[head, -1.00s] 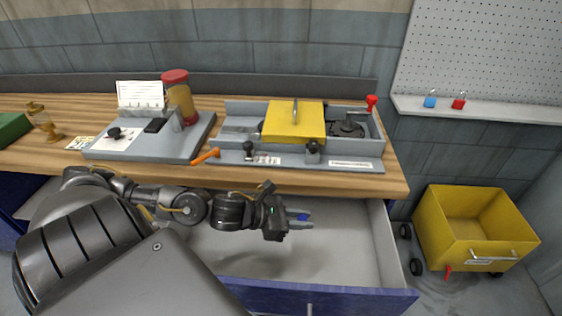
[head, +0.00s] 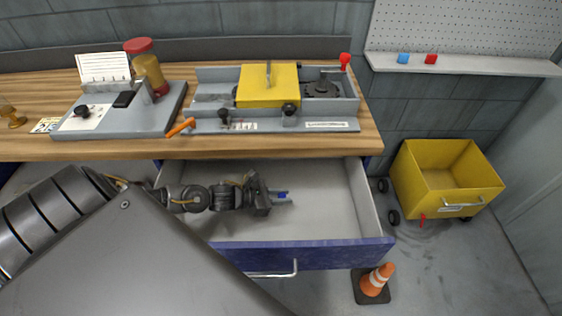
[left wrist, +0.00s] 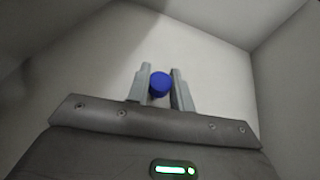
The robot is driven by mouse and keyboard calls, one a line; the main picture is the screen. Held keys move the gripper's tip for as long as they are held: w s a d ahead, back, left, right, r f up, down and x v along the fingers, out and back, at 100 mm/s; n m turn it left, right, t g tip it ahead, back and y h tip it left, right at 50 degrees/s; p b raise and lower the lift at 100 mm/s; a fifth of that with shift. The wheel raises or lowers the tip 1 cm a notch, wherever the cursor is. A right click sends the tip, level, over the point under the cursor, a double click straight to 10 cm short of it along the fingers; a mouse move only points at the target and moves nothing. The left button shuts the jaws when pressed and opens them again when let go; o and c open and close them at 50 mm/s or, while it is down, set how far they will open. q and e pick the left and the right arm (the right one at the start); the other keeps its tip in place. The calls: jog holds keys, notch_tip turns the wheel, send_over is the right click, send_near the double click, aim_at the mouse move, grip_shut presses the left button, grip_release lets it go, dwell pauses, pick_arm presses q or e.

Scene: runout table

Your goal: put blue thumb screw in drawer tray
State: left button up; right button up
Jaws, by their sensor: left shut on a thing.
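The blue thumb screw (left wrist: 160,84) sits between the two fingers of my left gripper (left wrist: 158,90) in the left wrist view. It also shows as a small blue spot in the head view (head: 282,195). My left gripper (head: 284,198) is shut on it, over the open drawer tray (head: 320,221). The tray has pale grey inner walls and a blue front. Its floor looks bare around the gripper. I cannot tell how high the screw is above the floor. My right gripper is not in view.
The wooden bench (head: 220,146) lies behind the drawer, with a grey fixture and yellow block (head: 265,88) on it. A yellow cart (head: 446,180) stands at the right. An orange cone (head: 376,280) stands on the floor right of the drawer front.

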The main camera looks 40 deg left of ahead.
pick_arm(q)
jog(key=w+a, duration=0.2)
jog(key=w, duration=0.1)
jog(key=shift+w+a+r+p, duration=0.1)
jog(key=shift+a+r+p, duration=0.1)
jog(key=shift+p, duration=0.15)
jog(key=shift+f, duration=0.75)
jog(key=shift+f, duration=0.2)
jog(key=o, duration=0.9)
jog(key=shift+r, duration=0.1)
jog(key=shift+o, duration=0.2)
